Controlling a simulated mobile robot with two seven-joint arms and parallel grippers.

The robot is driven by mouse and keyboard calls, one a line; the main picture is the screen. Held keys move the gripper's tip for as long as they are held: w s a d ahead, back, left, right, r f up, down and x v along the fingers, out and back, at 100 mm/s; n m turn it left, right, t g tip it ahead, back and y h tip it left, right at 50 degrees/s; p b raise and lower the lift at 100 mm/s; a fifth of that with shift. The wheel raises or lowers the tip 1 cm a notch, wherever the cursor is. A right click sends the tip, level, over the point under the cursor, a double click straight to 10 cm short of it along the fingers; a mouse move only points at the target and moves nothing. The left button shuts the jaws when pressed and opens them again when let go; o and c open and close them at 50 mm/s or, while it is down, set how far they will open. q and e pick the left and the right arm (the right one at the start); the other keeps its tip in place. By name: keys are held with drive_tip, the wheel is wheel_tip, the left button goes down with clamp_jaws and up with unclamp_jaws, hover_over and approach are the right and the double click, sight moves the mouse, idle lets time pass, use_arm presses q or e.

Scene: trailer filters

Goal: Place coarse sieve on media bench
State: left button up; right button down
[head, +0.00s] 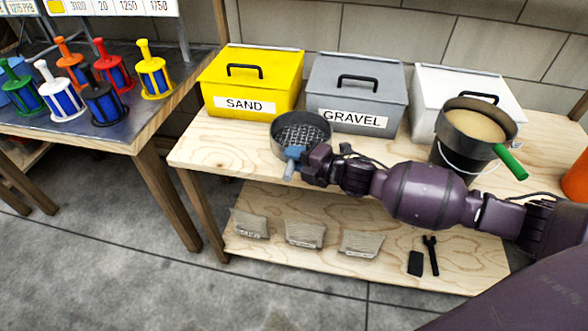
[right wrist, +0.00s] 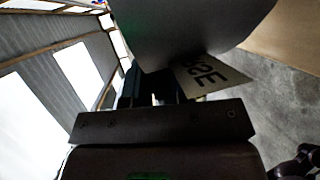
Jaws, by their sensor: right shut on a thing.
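The coarse sieve (head: 301,132) is a dark round pan with a wire mesh and a blue handle (head: 293,158). It is over the front left part of the wooden media bench (head: 205,152), before the sand and gravel bins. I cannot tell whether its rim touches the bench top. My right gripper (head: 300,165) is shut on the blue handle. In the right wrist view the sieve's grey wall (right wrist: 190,30) fills the top, with a label ending in "SE" (right wrist: 208,75). My left gripper is not in view.
Behind are a yellow SAND bin (head: 250,80), a grey GRAVEL bin (head: 355,90) and a white bin (head: 440,85). Several filters stand on the left table (head: 150,125). The bench's left front is clear.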

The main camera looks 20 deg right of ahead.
wheel_tip(320, 180, down, 4)
drive_tip(key=shift+f+b, duration=0.1)
drive_tip(key=shift+b, duration=0.5)
drive_tip(key=c, duration=1)
unclamp_jaws()
drive_tip(key=shift+f, duration=0.1)
